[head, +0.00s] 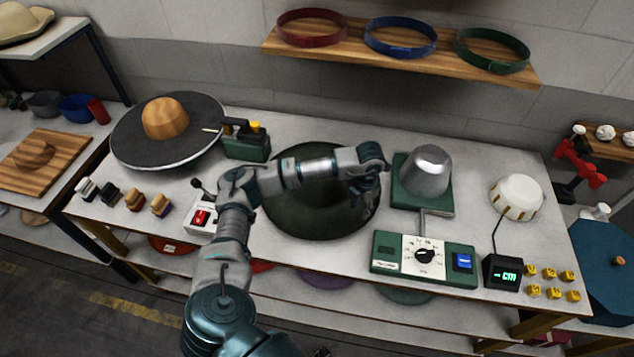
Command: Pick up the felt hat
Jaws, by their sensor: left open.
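The felt hat appears to be the wide, dark green round piece (310,220) on the middle of the white worktable. My left arm crosses over it and hides much of its middle, so I cannot make out its crown. My left gripper (369,192) is open above the right part of its brim, pointing down. I cannot tell whether the fingers touch the brim. My right gripper is not in view.
A metal dome on a green base (428,170) stands close right of the gripper, with a green control box (424,262) in front. A dark turntable (135,155) with a wooden block stands left. A shelf of hat bands (400,50) hangs behind.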

